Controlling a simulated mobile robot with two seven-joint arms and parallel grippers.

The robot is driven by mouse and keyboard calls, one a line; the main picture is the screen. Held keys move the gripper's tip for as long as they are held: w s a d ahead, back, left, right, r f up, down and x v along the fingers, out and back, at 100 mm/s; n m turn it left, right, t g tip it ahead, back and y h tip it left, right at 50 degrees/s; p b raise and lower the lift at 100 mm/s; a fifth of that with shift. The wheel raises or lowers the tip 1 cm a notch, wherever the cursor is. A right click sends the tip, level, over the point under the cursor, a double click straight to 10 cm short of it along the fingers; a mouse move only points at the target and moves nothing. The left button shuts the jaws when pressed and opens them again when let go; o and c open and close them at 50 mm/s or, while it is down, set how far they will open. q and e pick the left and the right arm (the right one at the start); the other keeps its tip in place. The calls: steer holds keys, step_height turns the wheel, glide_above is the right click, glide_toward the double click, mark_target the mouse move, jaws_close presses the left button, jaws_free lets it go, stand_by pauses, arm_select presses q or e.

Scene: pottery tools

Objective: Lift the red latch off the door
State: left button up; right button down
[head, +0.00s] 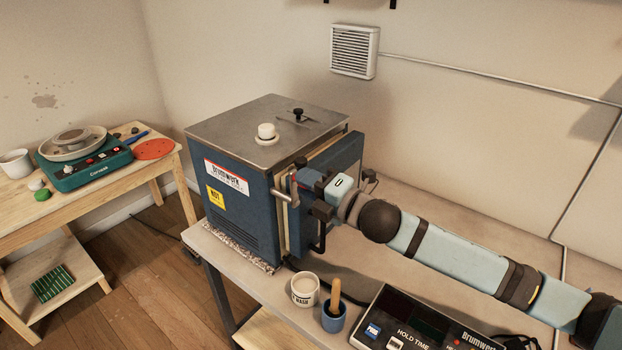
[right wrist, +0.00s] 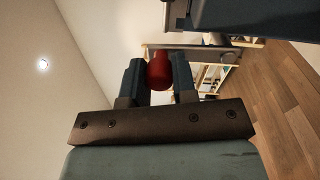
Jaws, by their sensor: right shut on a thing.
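The blue kiln (head: 237,216) stands on the bench, its door (head: 346,152) on its right side. A pale edge shows between body and door. My right gripper (head: 311,188) is at the door's front edge, beside a metal bar (head: 284,190). In the right wrist view, my right gripper (right wrist: 156,72) is shut on the red latch (right wrist: 158,71), a rounded red piece between both fingers. In the head view the gripper mostly hides the latch. I cannot tell whether the latch still touches the door. My left gripper is not in view.
A white cup (head: 305,289), a blue cup (head: 334,318) with a wooden handle in it and a control box (head: 412,330) stand on the bench (head: 272,296) in front. A side table (head: 110,185) with a green wheel (head: 85,165) is at left.

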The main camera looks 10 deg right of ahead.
steer(key=shift+s+a+n, duration=0.15)
steer(key=shift+n, duration=0.15)
steer(key=c, duration=0.9)
jaws_free()
steer(key=shift+b+v, duration=1.65)
steer(key=shift+v, duration=5.25)
